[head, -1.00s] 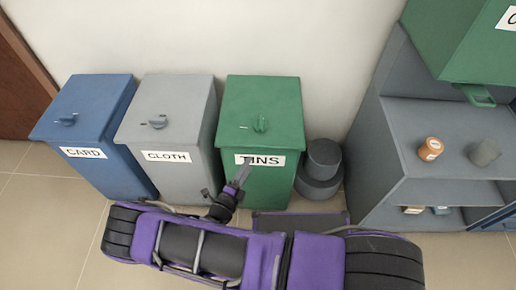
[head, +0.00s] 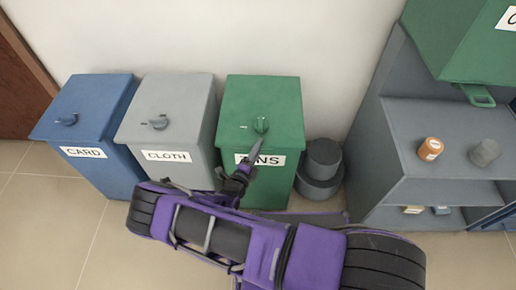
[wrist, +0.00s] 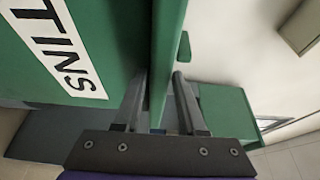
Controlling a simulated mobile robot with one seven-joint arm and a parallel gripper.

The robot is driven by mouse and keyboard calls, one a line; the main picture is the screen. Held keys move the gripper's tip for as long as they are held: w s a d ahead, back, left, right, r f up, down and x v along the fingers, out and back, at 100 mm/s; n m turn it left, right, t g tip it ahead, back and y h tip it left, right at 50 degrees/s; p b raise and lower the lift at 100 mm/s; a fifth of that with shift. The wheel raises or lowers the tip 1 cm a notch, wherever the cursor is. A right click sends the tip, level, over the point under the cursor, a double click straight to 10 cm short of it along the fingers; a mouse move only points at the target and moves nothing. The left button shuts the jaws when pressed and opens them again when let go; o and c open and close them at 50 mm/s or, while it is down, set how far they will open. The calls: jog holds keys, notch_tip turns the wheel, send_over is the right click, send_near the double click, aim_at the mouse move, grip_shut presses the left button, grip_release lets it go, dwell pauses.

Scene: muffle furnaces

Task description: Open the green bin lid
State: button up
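The green bin (head: 272,185) labelled TINS stands at the right end of a row of bins. Its green lid (head: 285,100) is closed, with a small green handle (head: 261,124) near the front of the top. The handle also shows in the wrist view (wrist: 184,47). My gripper (head: 254,147) is in front of the bin, below the handle, and covers part of the label. In the wrist view my gripper (wrist: 158,76) is open, its two fingers apart. The lid's edge (wrist: 166,50) appears between the fingertips; I cannot tell whether they touch it.
A grey CLOTH bin (head: 180,180) and a blue CARD bin (head: 110,175) stand to the left. Dark round containers (head: 318,185) stand right of the green bin. A grey shelf (head: 400,190) holds an orange jar (head: 430,149) and a grey one (head: 484,152). Floor is clear at left.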

grip_shut()
dwell(1.1)
